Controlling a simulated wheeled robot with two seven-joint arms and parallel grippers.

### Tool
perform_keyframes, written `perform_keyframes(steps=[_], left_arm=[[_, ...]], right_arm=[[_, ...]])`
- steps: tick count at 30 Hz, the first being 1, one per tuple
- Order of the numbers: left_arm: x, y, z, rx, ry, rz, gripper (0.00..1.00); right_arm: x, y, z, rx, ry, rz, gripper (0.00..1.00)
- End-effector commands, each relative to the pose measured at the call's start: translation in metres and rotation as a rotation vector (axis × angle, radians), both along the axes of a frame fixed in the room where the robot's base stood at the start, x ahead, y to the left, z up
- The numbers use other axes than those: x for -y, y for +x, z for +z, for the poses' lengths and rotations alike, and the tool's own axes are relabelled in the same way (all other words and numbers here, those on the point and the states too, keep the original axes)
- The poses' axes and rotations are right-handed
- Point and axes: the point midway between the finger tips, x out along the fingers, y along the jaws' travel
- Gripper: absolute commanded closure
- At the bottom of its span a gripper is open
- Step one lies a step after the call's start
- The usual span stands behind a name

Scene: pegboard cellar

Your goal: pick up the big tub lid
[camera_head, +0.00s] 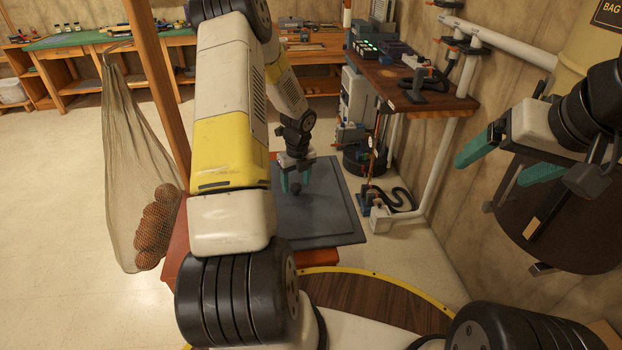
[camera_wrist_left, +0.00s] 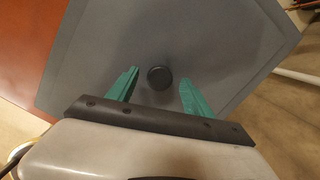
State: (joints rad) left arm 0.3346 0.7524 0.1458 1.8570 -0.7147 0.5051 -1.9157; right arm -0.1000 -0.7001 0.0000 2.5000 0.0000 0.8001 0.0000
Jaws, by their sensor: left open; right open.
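The big tub lid (camera_head: 323,219) is a flat, dark grey, square panel lying on a reddish-brown surface, partly hidden by my left arm in the head view. It fills much of the left wrist view (camera_wrist_left: 215,45), where a round dark knob (camera_wrist_left: 159,77) stands on it. The knob also shows in the head view (camera_head: 295,188). My left gripper (camera_head: 295,181) is open above the lid, its green fingers on either side of the knob in the left wrist view; I cannot tell whether they touch it. My right gripper (camera_head: 497,162) is open and empty at the right, away from the lid.
A net of brown balls (camera_head: 155,225) hangs by a wooden post at the left. A wooden shelf (camera_head: 425,90) with devices and a white pipe (camera_head: 440,160) stand right of the lid. A dark round container (camera_head: 560,225) is below my right gripper. The left floor is clear.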

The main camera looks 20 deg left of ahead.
Motion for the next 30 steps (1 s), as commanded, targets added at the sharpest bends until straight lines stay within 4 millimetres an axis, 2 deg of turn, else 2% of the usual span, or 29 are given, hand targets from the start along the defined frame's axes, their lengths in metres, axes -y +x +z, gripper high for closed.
perform_keyframes(steps=[1, 4, 13, 22, 30], left_arm=[[-0.001, 0.000, -0.009, -0.003, 0.000, 0.000, 0.41], [-0.002, 0.001, -0.019, -0.001, 0.000, 0.001, 0.41], [-0.003, 0.002, -0.023, 0.002, 0.000, 0.002, 0.41], [-0.003, 0.002, -0.023, 0.002, 0.000, 0.002, 0.99], [-0.002, 0.002, -0.022, 0.002, 0.001, 0.002, 1.00]], right_arm=[[0.000, 0.000, 0.000, 0.000, 0.000, 0.000, 0.14], [0.000, 0.000, 0.000, 0.000, 0.000, 0.000, 0.14], [0.000, 0.000, 0.000, 0.000, 0.000, 0.000, 0.14], [0.000, 0.000, 0.000, 0.000, 0.000, 0.000, 0.14], [0.000, 0.000, 0.000, 0.000, 0.000, 0.000, 0.14]])
